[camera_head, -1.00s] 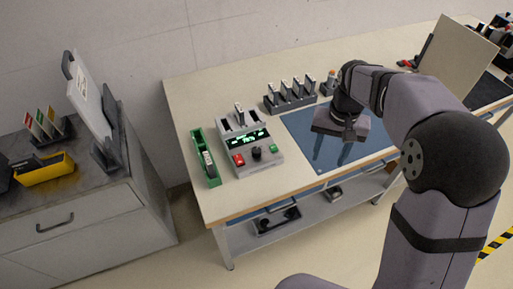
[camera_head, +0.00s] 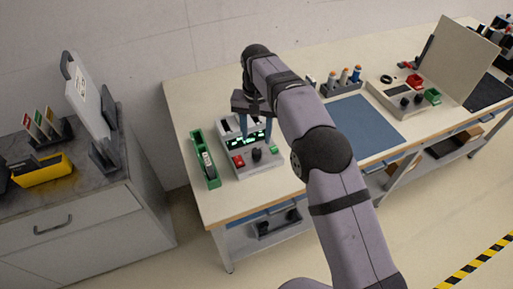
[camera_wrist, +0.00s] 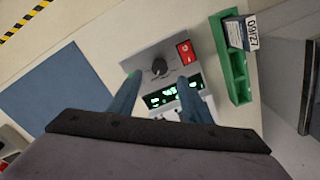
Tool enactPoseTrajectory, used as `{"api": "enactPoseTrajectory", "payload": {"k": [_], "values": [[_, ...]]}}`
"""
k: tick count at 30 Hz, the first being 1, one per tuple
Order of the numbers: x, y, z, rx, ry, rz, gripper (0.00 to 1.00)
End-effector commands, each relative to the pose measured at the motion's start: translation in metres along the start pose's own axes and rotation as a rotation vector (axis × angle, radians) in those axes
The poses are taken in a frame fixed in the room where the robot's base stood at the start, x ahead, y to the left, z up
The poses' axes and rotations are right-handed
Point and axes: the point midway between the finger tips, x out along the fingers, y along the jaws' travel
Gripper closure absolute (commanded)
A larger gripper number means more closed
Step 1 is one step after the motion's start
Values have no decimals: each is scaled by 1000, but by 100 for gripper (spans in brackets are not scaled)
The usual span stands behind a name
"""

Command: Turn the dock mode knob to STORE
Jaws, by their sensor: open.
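The dock (camera_head: 262,171) is a light grey box on the bench with a lit green display (camera_head: 247,140), a red button (camera_head: 238,161) and a black knob (camera_head: 257,154) on its front. In the wrist view the black knob (camera_wrist: 159,67) sits beside the red button (camera_wrist: 185,52), beyond the display (camera_wrist: 172,94). My gripper (camera_head: 254,135) is open above the dock, over the display. In the wrist view its two blue fingers (camera_wrist: 158,98) straddle the display, with the knob just past them. Nothing is between the fingers. The STORE marking cannot be read.
A green tray (camera_head: 198,157) holding a labelled item stands left of the dock. A blue mat (camera_head: 365,124) lies bare to the right. A yellow bin (camera_head: 44,170) is on the left cart.

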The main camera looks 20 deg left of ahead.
Motion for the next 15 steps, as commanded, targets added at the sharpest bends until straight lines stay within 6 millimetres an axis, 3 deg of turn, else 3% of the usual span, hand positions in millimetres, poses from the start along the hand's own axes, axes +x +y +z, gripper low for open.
{"api": "enactPoseTrajectory", "payload": {"k": [15], "values": [[54,1,1,0,-3,2,55]]}}
